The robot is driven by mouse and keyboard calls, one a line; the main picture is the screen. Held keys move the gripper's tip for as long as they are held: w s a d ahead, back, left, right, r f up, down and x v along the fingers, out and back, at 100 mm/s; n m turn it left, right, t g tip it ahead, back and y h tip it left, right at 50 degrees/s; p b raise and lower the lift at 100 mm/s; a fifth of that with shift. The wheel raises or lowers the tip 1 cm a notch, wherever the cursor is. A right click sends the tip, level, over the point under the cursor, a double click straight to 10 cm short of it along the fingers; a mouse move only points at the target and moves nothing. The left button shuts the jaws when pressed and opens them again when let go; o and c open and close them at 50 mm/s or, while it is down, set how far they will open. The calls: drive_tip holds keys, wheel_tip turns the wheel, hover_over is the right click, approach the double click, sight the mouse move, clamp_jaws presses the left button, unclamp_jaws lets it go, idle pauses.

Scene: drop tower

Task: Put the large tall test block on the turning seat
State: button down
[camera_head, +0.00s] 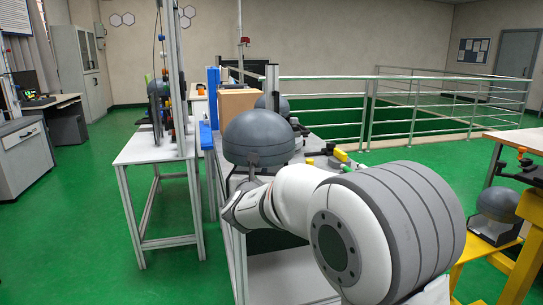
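A tan, box-like block (238,102) stands upright behind a large dark grey dome (257,135) on the bench in the middle. I cannot tell for certain whether it is the large tall test block. The dome hides its lower part. No turning seat can be made out with certainty. My white and grey arm crosses the foreground and reaches left to just below the large dome. My gripper cannot be made out, so its state and anything in it are hidden.
A white-topped table (155,148) with a metal frame stands left of the bench. Another grey dome (497,204) sits by a yellow stand (528,240) at the right. Metal railings (420,112) run behind. Green floor (95,220) is clear at the left.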

drive_tip(key=shift+s+r, duration=0.25)
drive_tip(key=shift+s, duration=0.2)
drive_tip(key=shift+w+f, duration=0.15)
drive_tip(key=shift+w, duration=0.1)
drive_tip(key=shift+s, duration=0.2)
drive_tip(key=s+d+f+m+h, duration=0.15)
drive_tip(key=s+d+f, duration=0.35)
drive_tip(key=d+f, duration=0.65)
drive_tip(key=s+d+f+m+h, duration=0.15)
drive_tip(key=s+d+f, duration=0.5)
drive_tip(key=f, duration=0.75)
wheel_tip(320, 180, up, 29)
drive_tip(key=w+p, duration=0.1)
drive_tip(key=p, duration=2.7)
drive_tip(key=shift+w+d+n+g+p, duration=0.3)
drive_tip(key=shift+w+d+n, duration=0.1)
